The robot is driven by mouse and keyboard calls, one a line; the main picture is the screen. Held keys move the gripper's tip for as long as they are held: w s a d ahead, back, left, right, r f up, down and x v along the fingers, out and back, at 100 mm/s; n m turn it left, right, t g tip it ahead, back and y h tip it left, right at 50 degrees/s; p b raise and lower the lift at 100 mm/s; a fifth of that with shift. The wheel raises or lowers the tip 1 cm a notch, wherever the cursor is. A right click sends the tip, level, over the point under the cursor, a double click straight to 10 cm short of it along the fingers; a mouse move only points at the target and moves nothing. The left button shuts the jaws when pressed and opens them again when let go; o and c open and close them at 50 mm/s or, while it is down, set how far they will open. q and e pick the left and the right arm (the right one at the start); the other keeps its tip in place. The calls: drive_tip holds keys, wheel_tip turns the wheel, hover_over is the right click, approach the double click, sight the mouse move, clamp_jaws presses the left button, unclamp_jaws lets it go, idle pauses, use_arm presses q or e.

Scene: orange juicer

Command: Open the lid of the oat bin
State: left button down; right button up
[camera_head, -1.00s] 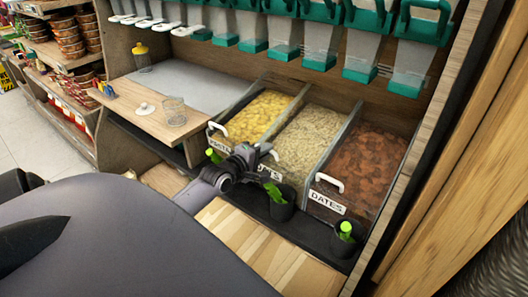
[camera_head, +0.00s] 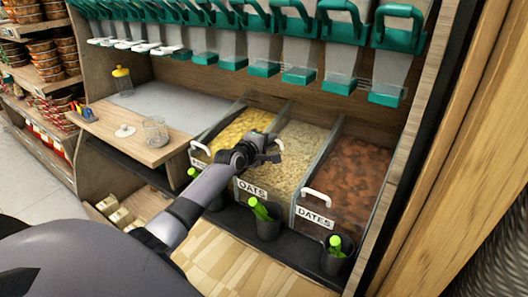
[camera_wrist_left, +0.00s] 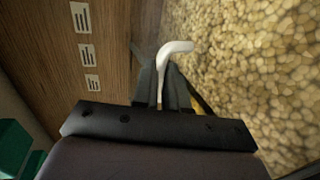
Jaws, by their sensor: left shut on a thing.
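The oat bin (camera_head: 252,190) is the middle of three bins and carries an OATS label on its front. Pale oats (camera_head: 298,150) fill it, and they also show in the left wrist view (camera_wrist_left: 250,60). My left gripper (camera_head: 272,151) is above the front part of the bin, shut on the white lid handle (camera_wrist_left: 175,50). The handle stands out between the fingers (camera_wrist_left: 165,85) in the left wrist view. The handle is higher and farther back than the front label. The clear lid itself is hard to make out. My right gripper is not in view.
The dates bin (camera_head: 365,170) is at right, and a bin of yellow food (camera_head: 240,128) at left. Green scoops stand in dark cups (camera_head: 265,224) along the front. Clear dispensers with green handles (camera_head: 300,40) hang above. A wooden counter (camera_head: 140,140) holds a glass jar.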

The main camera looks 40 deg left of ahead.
use_arm(q)
drive_tip(key=shift+w, duration=0.15)
drive_tip(key=c, duration=1.4)
unclamp_jaws()
drive_tip(key=shift+c, duration=0.2)
drive_tip(key=p+v, duration=0.2)
drive_tip(key=v, duration=0.5)
drive_tip(key=shift+p, duration=0.3)
